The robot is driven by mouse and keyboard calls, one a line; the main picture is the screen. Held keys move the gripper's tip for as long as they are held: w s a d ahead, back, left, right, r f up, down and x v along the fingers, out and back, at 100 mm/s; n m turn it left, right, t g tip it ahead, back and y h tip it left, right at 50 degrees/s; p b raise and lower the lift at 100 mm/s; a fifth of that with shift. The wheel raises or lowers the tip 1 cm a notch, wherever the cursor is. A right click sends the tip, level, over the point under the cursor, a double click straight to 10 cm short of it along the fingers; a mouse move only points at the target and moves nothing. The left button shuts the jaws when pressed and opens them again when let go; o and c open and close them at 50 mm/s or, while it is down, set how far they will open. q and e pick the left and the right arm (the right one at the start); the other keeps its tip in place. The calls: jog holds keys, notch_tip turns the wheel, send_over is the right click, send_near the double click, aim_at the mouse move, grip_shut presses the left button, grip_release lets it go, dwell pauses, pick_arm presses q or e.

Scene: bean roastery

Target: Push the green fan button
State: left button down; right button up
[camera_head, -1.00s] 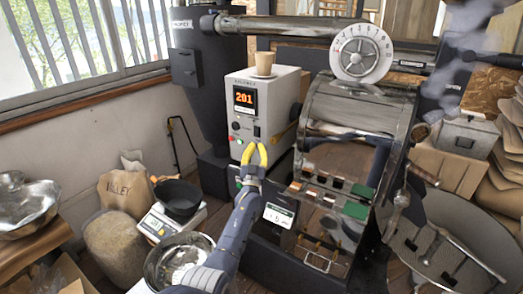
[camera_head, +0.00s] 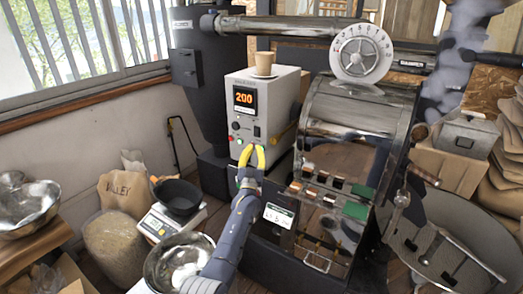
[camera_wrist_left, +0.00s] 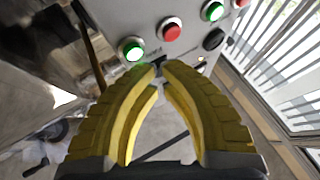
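A light grey control box (camera_head: 283,92) carries an orange display and several buttons and knobs. My left gripper (camera_head: 253,148) is in front of its lower front in the head view. In the left wrist view the yellow fingertips (camera_wrist_left: 162,66) come together, with nothing clearly held. A glowing green button (camera_wrist_left: 132,50) is just left of the tips there; I cannot tell whether they touch. A red button (camera_wrist_left: 171,30) and another green button (camera_wrist_left: 213,12) lie further up and right. No label identifying the fan button is readable. My right gripper is not seen.
A cup (camera_head: 263,63) stands on the control box. The roaster drum (camera_head: 352,108) is to its right. A scale with a black bowl (camera_head: 178,196) and a metal bowl (camera_head: 180,258) are left of my forearm. A black knob (camera_wrist_left: 213,38) is near the buttons.

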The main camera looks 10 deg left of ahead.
pick_arm(q)
jog(key=shift+s+a, duration=0.3)
jog(key=shift+s, duration=0.5)
jog(key=shift+s+a, duration=0.3)
jog(key=shift+s, duration=0.45)
jog(key=shift+s+a, duration=0.3)
jog(key=shift+s, duration=0.5)
